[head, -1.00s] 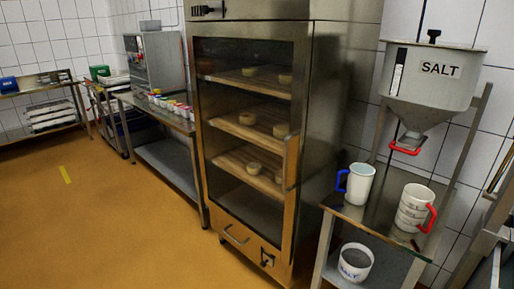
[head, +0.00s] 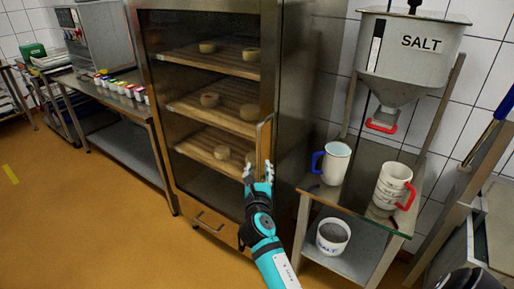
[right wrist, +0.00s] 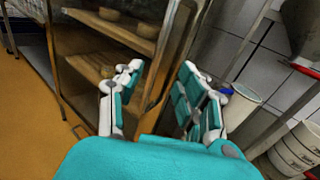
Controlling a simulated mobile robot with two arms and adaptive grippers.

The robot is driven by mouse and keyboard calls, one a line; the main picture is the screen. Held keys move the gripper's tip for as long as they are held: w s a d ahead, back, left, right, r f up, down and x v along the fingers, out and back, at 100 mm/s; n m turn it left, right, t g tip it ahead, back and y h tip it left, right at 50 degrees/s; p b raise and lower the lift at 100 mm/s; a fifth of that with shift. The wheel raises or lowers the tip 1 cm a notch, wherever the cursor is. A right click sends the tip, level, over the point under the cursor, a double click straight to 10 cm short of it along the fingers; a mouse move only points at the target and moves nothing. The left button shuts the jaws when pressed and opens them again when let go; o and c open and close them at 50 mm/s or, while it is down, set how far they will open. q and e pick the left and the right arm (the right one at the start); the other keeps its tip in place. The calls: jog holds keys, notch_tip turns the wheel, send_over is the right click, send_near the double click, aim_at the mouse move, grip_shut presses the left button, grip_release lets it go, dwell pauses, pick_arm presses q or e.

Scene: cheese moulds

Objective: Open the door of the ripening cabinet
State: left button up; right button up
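The ripening cabinet (head: 300,90) is a tall steel cabinet with a glass door (head: 165,60). The door looks shut, and wooden shelves with small cheeses show through it. Its upright bar handle (head: 265,142) is on the door's right edge. My right gripper (head: 258,170) is at the lower end of this handle, its fingers pointing up and toward the door. In the right wrist view the gripper (right wrist: 160,82) is open, with the door's right edge showing between and beyond its spread fingers. I cannot tell whether it touches the handle. My left gripper is not in view.
A small table (head: 302,187) right of the cabinet holds a blue-handled jug (head: 335,163) and stacked red-handled cups (head: 392,185). A salt hopper (head: 410,50) stands above it. A bench (head: 120,104) with coloured pots is on the left. The floor before the cabinet is clear.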

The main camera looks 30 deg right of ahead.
aim_at(258, 151)
jog(key=x, duration=1.1)
jog(key=shift+w+f, duration=0.15)
jog(key=shift+w, duration=0.05)
grip_shut()
